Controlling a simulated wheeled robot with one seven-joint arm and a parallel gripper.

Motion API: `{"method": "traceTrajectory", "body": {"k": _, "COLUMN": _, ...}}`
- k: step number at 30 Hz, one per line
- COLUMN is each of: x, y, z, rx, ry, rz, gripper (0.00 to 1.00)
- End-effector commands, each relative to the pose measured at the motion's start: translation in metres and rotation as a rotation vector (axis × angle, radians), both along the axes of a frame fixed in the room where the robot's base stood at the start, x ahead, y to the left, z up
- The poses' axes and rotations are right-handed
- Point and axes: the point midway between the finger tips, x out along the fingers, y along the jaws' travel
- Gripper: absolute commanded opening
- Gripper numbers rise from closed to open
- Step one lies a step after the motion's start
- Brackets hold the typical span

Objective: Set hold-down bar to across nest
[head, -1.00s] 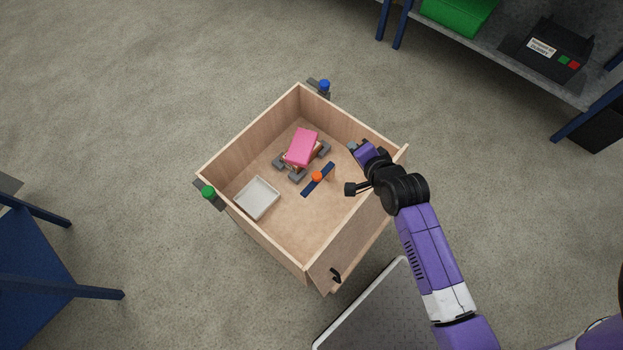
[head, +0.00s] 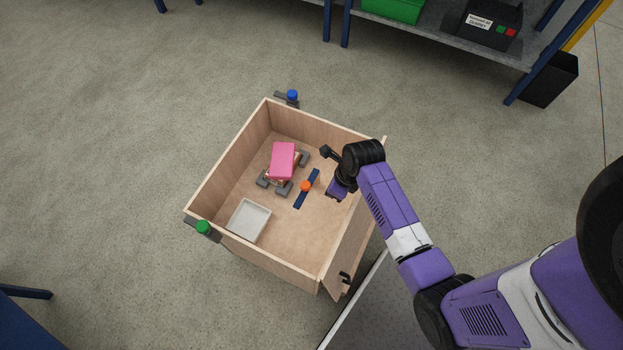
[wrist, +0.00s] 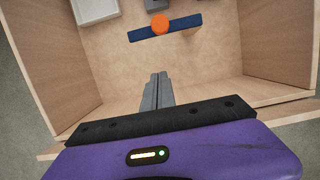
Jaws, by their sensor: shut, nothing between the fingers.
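The hold-down bar is a dark blue strip (head: 311,181) with an orange knob (head: 305,186). It lies in the wooden box, to the right of the nest. In the wrist view the bar (wrist: 185,25) is ahead of my gripper and apart from it. The nest is a group of grey blocks (head: 284,188) with a pink block (head: 283,160) on top. My gripper (wrist: 157,90) is shut and empty, its grey fingers together. In the head view, my wrist hides the fingers near the box's right side.
The wooden box (head: 222,163) has walls around it and a hinged front panel (head: 350,250) with a black handle. A pale tray (head: 248,220) sits in its lower left. A green knob (head: 203,227) and a blue knob (head: 292,96) are on its outside corners.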

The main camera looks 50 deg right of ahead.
Motion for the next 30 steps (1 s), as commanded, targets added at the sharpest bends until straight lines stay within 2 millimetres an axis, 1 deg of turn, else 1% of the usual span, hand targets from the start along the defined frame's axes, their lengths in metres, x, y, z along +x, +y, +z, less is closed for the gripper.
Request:
{"method": "traceTrajectory", "body": {"k": 7, "x": 0.000, "y": 0.000, "z": 0.000, "rx": -0.001, "ry": -0.001, "rz": 0.001, "gripper": 0.00}}
{"method": "traceTrajectory", "body": {"k": 11, "x": 0.002, "y": 0.000, "z": -0.005, "rx": -0.001, "ry": -0.001, "rz": 0.002, "gripper": 0.00}}
{"method": "traceTrajectory", "body": {"k": 14, "x": 0.004, "y": 0.001, "z": -0.017, "rx": 0.000, "ry": 0.000, "rz": 0.002, "gripper": 0.00}}
{"method": "traceTrajectory", "body": {"k": 17, "x": 0.008, "y": 0.001, "z": -0.033, "rx": -0.001, "ry": -0.001, "rz": 0.003, "gripper": 0.00}}
{"method": "traceTrajectory", "body": {"k": 24, "x": 0.020, "y": 0.004, "z": -0.080, "rx": -0.001, "ry": -0.001, "rz": 0.003, "gripper": 0.00}}
{"method": "traceTrajectory", "body": {"k": 28, "x": 0.025, "y": 0.005, "z": -0.104, "rx": -0.001, "ry": 0.000, "rz": 0.003, "gripper": 0.00}}
{"method": "traceTrajectory", "body": {"k": 29, "x": 0.034, "y": 0.005, "z": -0.098, "rx": -0.003, "ry": -0.006, "rz": 0.004, "gripper": 0.00}}
{"method": "traceTrajectory", "body": {"k": 30, "x": 0.040, "y": 0.006, "z": -0.097, "rx": -0.003, "ry": -0.006, "rz": 0.005, "gripper": 0.00}}
